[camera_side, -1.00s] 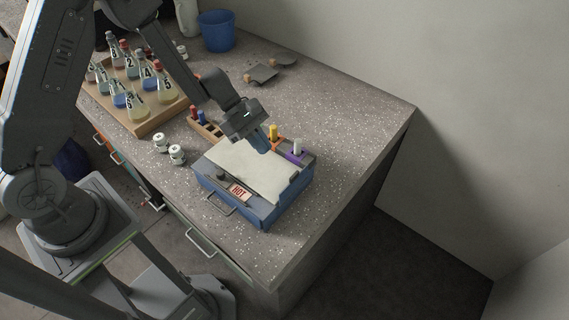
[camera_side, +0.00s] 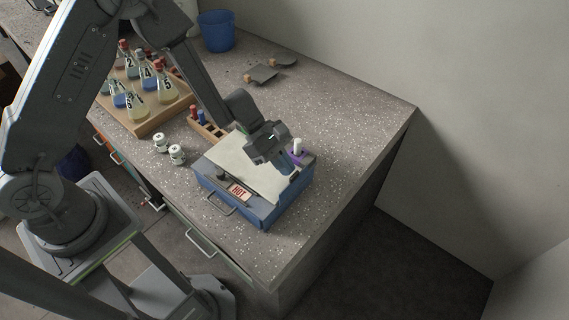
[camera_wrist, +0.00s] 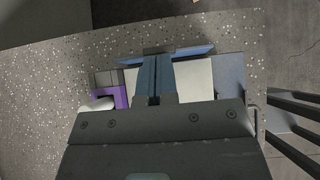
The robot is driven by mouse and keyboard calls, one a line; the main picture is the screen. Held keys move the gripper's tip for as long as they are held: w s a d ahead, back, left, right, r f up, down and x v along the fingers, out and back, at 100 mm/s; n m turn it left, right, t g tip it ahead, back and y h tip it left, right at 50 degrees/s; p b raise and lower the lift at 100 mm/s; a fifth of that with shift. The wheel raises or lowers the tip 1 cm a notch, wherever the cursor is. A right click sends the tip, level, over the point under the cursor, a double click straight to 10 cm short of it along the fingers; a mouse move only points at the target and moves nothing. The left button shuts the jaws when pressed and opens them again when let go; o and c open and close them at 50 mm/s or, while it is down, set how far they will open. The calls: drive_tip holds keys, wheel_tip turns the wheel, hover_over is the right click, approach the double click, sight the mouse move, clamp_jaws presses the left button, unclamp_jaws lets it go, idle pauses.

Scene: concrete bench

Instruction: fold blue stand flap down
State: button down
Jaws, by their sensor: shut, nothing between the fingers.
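A blue box-like stand (camera_side: 290,203) with a pale top plate (camera_side: 236,163), a front handle and a HOT label sits near the bench's front edge. In the wrist view the pale plate (camera_wrist: 196,80) shows on both sides of my fingers. A blue strip (camera_wrist: 194,50) runs along the far edge there, with a dark piece at its middle; I cannot tell whether this strip is the flap or the stand's wall. My gripper (camera_side: 289,169) is shut and empty, pointing down over the plate's right edge. In the wrist view the closed blue fingertips (camera_wrist: 155,60) hide part of that edge; contact is unclear.
A purple holder with a white-capped item (camera_side: 297,150) stands close behind the stand. A wooden rack (camera_side: 207,128), two small jars (camera_side: 176,153) and a tray of flasks (camera_side: 153,124) are to the left. Bare bench lies to the right.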

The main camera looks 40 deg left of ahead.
sight(296, 175)
drive_tip(key=shift+d+r+y, duration=0.15)
drive_tip(key=shift+d+y, duration=0.4)
drive_tip(key=shift+y, duration=0.15)
drive_tip(key=shift+d+y, duration=0.25)
drive_tip(key=shift+y, duration=0.15)
drive_tip(key=shift+w+d+r+y, duration=0.1)
drive_tip(key=shift+d+y, duration=0.7)
drive_tip(key=shift+y, duration=0.3)
drive_tip(key=d+f+y, duration=0.5)
drive_tip(key=d+y, duration=0.2)
drive_tip(key=y, duration=0.2)
drive_tip(key=shift+d+f+g+y, duration=0.3)
drive_tip(key=shift+d, duration=0.05)
drive_tip(key=shift+w+f, duration=0.1)
drive_tip(key=shift+f, duration=0.05)
